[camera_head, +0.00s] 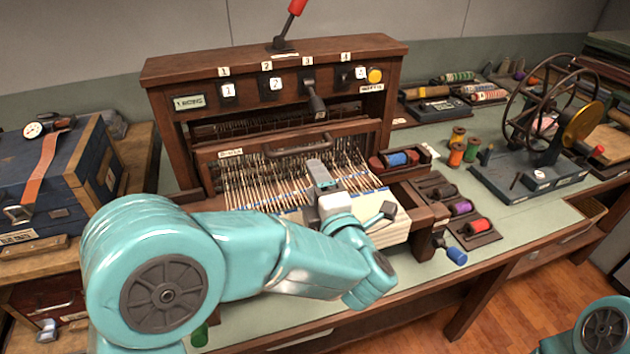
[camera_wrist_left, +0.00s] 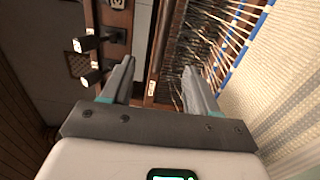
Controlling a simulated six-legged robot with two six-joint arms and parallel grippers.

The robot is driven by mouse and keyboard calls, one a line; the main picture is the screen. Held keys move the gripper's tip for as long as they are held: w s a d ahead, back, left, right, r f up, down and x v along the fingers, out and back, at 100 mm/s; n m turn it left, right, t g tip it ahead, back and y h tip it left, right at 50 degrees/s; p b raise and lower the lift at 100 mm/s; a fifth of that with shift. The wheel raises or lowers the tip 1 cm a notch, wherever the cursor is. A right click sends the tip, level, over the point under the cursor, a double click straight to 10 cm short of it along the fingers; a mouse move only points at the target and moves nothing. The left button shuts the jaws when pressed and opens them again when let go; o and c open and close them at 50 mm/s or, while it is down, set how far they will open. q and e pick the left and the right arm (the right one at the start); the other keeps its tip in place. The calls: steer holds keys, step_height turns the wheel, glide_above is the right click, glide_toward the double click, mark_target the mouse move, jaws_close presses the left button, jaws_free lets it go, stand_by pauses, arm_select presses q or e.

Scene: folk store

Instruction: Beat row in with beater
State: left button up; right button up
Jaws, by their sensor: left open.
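The loom (camera_head: 275,60) stands on the table, a dark wooden frame with pale warp threads (camera_head: 250,190) and a strip of cream cloth (camera_head: 390,229) at its front. The beater (camera_head: 350,128) is a wooden bar with a pale label and a dark curved handle (camera_head: 297,147), upright across the warp. My left gripper (camera_head: 322,172) is over the warp and cloth, in front of the beater. In the left wrist view its fingers (camera_wrist_left: 158,85) are apart with nothing held. The beater's wooden bar (camera_wrist_left: 163,45) shows beyond and between them; contact cannot be told. My right gripper is out of view.
A blue box (camera_head: 45,170) stands at the left. Shuttles with blue, purple and red spools (camera_head: 480,226) lie right of the cloth. A spoked winding wheel (camera_head: 550,110) is at the right. A red-handled lever (camera_head: 290,22) rises from the loom top. The right tabletop is partly clear.

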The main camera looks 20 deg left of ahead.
mark_target(299, 153)
arm_select(q)
steer(key=x, duration=0.9)
steer(key=shift+w+a+f, duration=0.1)
steer(key=shift+a, duration=0.05)
steer(key=shift+w+f, duration=0.1)
steer(key=shift+w, duration=0.05)
jaws_close()
